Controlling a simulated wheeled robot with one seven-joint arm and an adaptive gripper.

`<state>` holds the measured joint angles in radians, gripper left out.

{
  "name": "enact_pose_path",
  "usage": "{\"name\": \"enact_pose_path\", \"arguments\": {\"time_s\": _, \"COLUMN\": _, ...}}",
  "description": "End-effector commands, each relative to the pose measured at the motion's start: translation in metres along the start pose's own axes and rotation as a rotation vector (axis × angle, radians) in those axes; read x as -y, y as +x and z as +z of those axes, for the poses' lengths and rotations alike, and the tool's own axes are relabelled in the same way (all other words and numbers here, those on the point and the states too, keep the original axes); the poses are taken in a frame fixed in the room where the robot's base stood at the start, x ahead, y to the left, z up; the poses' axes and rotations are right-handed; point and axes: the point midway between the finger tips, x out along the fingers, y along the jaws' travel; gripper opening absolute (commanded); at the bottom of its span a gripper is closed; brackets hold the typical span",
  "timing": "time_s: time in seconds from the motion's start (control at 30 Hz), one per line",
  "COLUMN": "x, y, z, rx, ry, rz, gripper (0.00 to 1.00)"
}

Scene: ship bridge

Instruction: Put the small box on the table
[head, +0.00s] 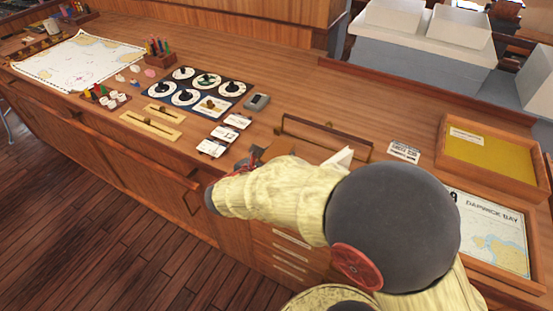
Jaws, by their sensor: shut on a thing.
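My gripper is hidden behind my own arm, which crosses the front edge of the table, so its fingers cannot be made out. A small brown shape (262,154) shows just above my arm at the table's front edge. A white angular shape (341,158) shows just above my arm further right. I cannot tell whether either is the small box, or whether one is held. The table (310,105) is a long wooden chart counter with free wood behind the instrument panel.
A dial panel (206,91), a small grey device (257,103), white cards (218,140) and a brass-fitted wooden frame (325,136) lie near my arm. A chart (80,59) is at the left. A yellow-lined tray (490,153) and a framed chart (497,238) are at the right.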

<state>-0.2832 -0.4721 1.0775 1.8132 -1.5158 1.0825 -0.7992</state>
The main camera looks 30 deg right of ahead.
Motion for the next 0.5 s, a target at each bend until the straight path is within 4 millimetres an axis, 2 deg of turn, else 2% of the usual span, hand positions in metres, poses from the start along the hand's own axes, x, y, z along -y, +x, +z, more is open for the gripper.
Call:
{"name": "enact_pose_path", "arguments": {"time_s": 0.4, "x": -0.0007, "y": 0.0022, "z": -0.0047, "rx": 0.001, "ry": 0.002, "rz": 0.001, "gripper": 0.2}}
{"name": "enact_pose_path", "arguments": {"time_s": 0.43, "x": -0.0006, "y": 0.002, "z": -0.0043, "rx": 0.001, "ry": 0.002, "rz": 0.001, "gripper": 0.53}}
{"name": "enact_pose_path", "arguments": {"time_s": 0.5, "x": -0.0006, "y": 0.0019, "z": -0.0041, "rx": 0.001, "ry": 0.002, "rz": 0.001, "gripper": 0.57}}
